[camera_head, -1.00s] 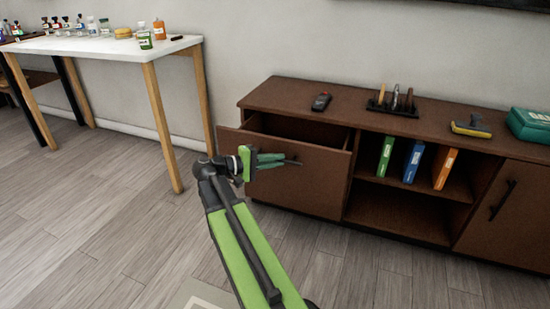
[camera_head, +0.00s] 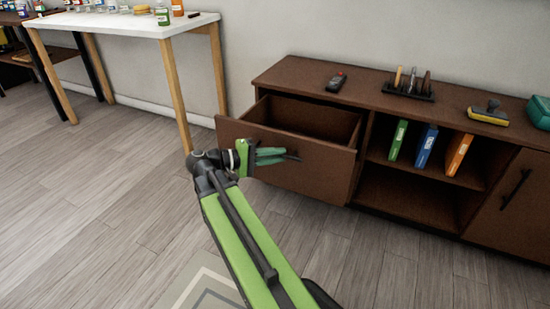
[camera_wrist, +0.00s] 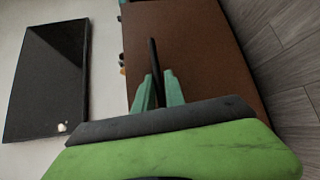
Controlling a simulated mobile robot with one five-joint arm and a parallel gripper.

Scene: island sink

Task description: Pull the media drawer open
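The media drawer (camera_head: 309,171) is the left drawer of the brown media cabinet (camera_head: 318,85). It stands pulled well out, and its empty-looking inside shows from above. My gripper (camera_head: 284,156) is at the dark bar handle on the drawer front. In the wrist view the green fingers (camera_wrist: 159,92) sit on either side of the dark handle (camera_wrist: 153,58), close against it. The gripper looks shut on the handle, though its middle is partly hidden by the fingers.
A remote (camera_head: 337,82), a pen holder (camera_head: 409,90) and a yellow-and-dark tool (camera_head: 489,113) lie on the cabinet top. Several books stand on the open shelf (camera_head: 410,173). A white table (camera_head: 110,25) with bottles stands at the left. The floor (camera_head: 110,190) left of my arm is clear.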

